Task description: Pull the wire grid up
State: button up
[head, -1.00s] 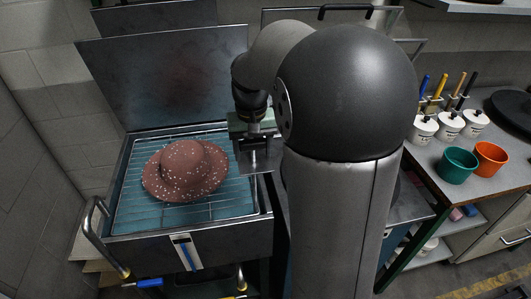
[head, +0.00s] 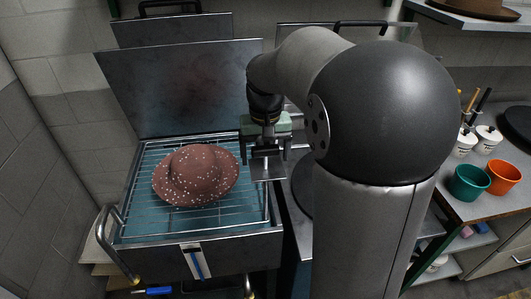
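The wire grid (head: 226,219) is a rack of thin pale wires in the metal basin (head: 270,234), over a blue interior. Its wires stand out clearly, and it looks close to the rim level. A brown speckled hat (head: 196,175) rests on the grid, brim down. My gripper (head: 268,173) points down at the right side of the basin, beside the grid's right edge and to the right of the hat. Its fingertips are small and dark here, and I cannot tell whether they hold the grid.
The basin's raised lid (head: 180,85) stands open behind. A bent handle (head: 118,245) is at its front left. To the right, a table holds a green cup (head: 469,183), an orange cup (head: 503,177) and white pots (head: 487,140). My arm hides the middle right.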

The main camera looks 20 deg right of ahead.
notch_tip(320, 180, up, 17)
jog(key=shift+r+b, duration=0.2)
jog(key=shift+b, duration=0.15)
dwell(0.5)
jog(key=s+a+f+n, duration=0.1)
jog(key=s+a+f, duration=0.2)
jog(key=s+f, duration=0.7)
jog(key=s+a+f+n, duration=0.1)
jog(key=s+a+f, duration=0.1)
jog(key=s+f, duration=0.8)
notch_tip(320, 180, down, 4)
jog(key=shift+a+r+n+t, duration=0.25)
jog(key=shift+a+n+t, duration=0.05)
jog(key=shift+a+t, duration=0.1)
jog(key=shift+s, duration=0.1)
